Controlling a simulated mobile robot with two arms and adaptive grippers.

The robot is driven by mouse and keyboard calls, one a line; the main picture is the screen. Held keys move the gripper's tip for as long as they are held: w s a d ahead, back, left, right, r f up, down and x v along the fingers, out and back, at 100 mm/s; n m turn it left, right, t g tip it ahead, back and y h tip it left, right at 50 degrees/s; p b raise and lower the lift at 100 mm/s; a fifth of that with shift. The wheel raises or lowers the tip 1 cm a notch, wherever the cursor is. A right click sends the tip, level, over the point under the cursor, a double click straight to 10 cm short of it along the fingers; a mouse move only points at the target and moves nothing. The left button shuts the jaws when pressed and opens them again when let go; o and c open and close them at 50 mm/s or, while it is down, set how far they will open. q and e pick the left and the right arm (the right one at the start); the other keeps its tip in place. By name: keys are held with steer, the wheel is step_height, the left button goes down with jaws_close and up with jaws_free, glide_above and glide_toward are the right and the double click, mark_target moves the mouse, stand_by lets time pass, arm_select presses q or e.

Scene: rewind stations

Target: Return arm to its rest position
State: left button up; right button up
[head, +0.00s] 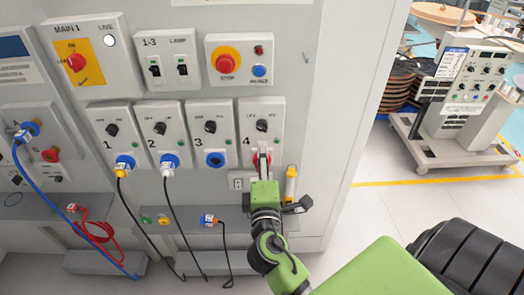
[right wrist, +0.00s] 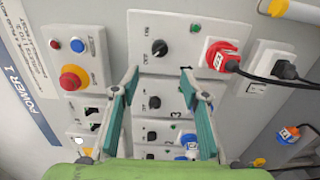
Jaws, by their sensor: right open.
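My right gripper (head: 262,150) is in front of the station 4 panel (head: 278,112), hiding much of its red socket in the head view. In the right wrist view my right gripper (right wrist: 160,73) is open and empty, its green-grey fingers spread apart. A red plug (right wrist: 222,58) with a black cable sits at the station 4 socket, beside the right finger and apart from it. The station 4 knob (right wrist: 159,48) shows beyond the fingertips. My left gripper is not in view.
The station 3 socket (head: 215,159) looks empty. A loose blue plug (head: 208,220) lies on the ledge. A yellow-handled item (head: 291,185) stands right of my gripper. Open floor (head: 370,215) lies right of the cabinet.

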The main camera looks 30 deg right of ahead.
stand_by(0.5)
steer(key=a+f+g+y+b, duration=0.1)
steer(key=a+f+g+y, duration=0.15)
steer(key=f, duration=0.95)
steer(key=a+f+g+y+b, duration=0.1)
steer(key=a+f+y, duration=0.2)
steer(key=f, duration=0.9)
steer(key=s+a+f+g+y, duration=0.1)
steer(key=s+f, duration=0.2)
steer(key=f, duration=0.3)
steer(key=s+a+f+m+g, duration=0.1)
steer(key=s+f, duration=0.1)
steer(key=f, duration=0.4)
steer(key=s+a+f+g+y, duration=0.1)
steer(key=s+f, duration=0.2)
steer(key=f, duration=0.3)
steer(key=s+a+f+m+g+y+b, duration=0.2)
steer(key=s+f+m+g, duration=0.15)
steer(key=s+f, duration=1)
steer(key=s+d+f+m+g, duration=0.1)
steer(key=s+f, duration=0.4)
steer(key=s, duration=0.5)
steer(key=s+d+f+m+g+b, duration=0.1)
steer(key=s+d+f+m+g, duration=0.1)
steer(key=s, duration=0.9)
step_height(320, 180, down, 4)
steer(key=shift+r+m+g+b, duration=0.1)
steer(key=shift+m+g+b, duration=0.2)
steer(key=shift+m+g, duration=0.5)
